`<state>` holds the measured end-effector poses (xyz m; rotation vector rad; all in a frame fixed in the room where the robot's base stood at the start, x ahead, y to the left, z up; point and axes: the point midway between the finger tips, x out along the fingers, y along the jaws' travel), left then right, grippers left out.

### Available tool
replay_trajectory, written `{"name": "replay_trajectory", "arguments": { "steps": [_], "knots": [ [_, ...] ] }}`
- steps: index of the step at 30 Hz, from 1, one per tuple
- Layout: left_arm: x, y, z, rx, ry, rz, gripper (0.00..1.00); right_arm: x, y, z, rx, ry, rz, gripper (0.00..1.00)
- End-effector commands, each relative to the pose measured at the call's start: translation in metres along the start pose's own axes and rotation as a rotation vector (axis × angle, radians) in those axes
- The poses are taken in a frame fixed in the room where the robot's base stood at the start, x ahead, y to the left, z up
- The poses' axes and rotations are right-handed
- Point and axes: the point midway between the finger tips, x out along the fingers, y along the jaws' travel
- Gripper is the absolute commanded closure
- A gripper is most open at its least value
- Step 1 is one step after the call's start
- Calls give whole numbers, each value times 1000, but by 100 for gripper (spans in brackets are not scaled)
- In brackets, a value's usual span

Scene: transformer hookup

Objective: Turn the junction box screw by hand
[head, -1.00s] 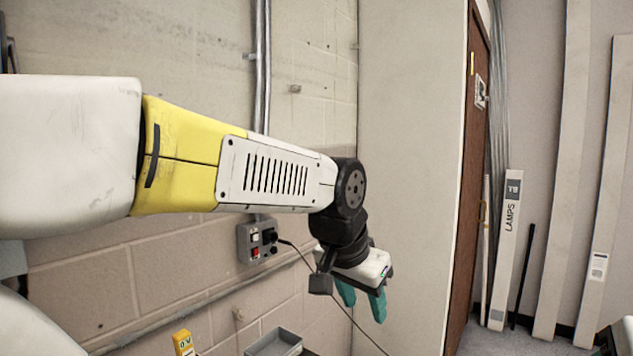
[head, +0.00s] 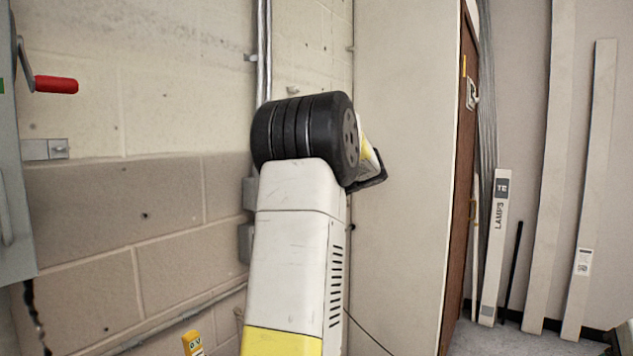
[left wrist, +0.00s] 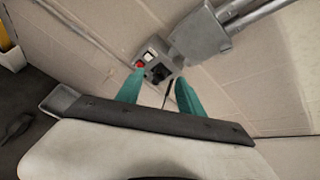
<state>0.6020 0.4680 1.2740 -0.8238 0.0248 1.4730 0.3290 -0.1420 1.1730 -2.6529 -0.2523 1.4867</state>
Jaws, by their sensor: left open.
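The grey junction box (left wrist: 202,35) is on the block wall at the top of the left wrist view, with conduit running to its right. I cannot make out its screw. In the head view, a sliver of the junction box (head: 249,193) shows left of my arm, which hides the rest. My left gripper (left wrist: 158,92) is open and empty, its teal fingers pointing toward the wall below the box. In the head view its fingers are hidden behind my arm. My right gripper is not in view.
A grey socket box (left wrist: 156,60) with a red switch and a black plug sits below the junction box, beyond the fingertips. A cabinet with a red handle (head: 56,84) is at far left. A yellow meter (head: 193,343) is low down. A pale panel (head: 400,150) stands right.

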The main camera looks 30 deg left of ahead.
Motion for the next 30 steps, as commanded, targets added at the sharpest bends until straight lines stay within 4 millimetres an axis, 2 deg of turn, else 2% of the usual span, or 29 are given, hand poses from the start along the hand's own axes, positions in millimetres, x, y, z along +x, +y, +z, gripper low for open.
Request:
{"name": "replay_trajectory", "arguments": {
  "steps": [1,3,6,9,14,24,30],
  "knots": [
    [12,-22,2,92,-97,-21,55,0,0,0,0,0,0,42],
    [20,-50,9,205,-224,-47,55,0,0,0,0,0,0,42],
    [25,-80,14,332,-370,-70,55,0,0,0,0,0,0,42],
    [25,-98,16,410,-466,-80,55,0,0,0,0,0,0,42],
    [28,-109,21,453,-521,-83,55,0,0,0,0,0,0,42],
    [72,-118,44,451,-519,-83,55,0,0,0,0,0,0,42],
    [88,-122,52,451,-518,-85,55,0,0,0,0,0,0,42]
  ]
}}
